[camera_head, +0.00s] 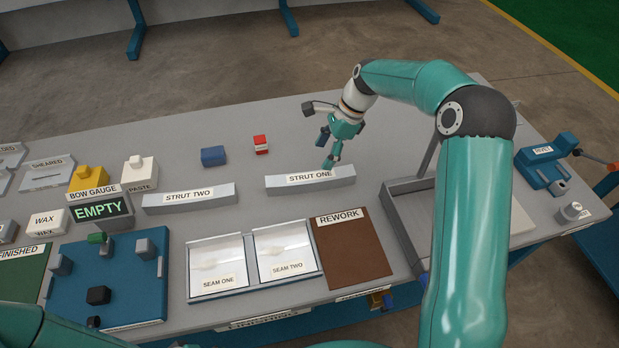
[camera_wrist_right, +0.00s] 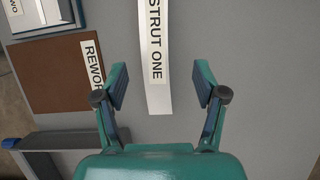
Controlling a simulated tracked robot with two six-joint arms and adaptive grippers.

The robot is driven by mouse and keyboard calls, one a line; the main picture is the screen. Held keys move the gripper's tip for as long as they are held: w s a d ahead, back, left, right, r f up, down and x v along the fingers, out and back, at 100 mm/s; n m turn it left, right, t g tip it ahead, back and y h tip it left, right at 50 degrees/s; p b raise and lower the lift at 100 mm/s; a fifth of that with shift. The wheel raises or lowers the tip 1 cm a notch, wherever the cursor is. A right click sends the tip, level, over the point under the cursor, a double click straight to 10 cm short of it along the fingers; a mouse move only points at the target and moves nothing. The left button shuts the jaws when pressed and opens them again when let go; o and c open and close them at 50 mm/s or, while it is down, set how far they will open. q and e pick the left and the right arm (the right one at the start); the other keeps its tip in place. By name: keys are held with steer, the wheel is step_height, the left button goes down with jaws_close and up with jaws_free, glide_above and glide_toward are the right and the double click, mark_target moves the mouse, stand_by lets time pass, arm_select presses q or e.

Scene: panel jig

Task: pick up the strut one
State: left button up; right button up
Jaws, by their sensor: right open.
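Strut one is a long grey bar (camera_head: 310,180) with a white STRUT ONE label, lying on the grey table right of the middle in the head view. My right gripper (camera_head: 327,150) is open and empty, above the table just behind the bar's right half. In the right wrist view, strut one (camera_wrist_right: 157,60) runs down between the open fingers of the right gripper (camera_wrist_right: 161,84), with a gap on each side. The bar's near end stops short of the palm. My left gripper is not in view.
Strut two (camera_head: 190,198) lies to the left. The brown rework mat (camera_head: 350,250) and seam trays (camera_head: 217,268) are in front. A grey open tray (camera_head: 405,225) stands to the right, partly behind my right arm. A blue block (camera_head: 213,156) and a red block (camera_head: 260,144) sit behind.

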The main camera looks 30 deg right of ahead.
mark_target(311, 175)
steer(key=x, duration=0.4)
steer(key=shift+p+x, duration=0.95)
steer(key=shift+x, duration=1.9)
steer(key=shift+s, duration=0.15)
steer(key=shift+c, duration=0.4)
jaws_close()
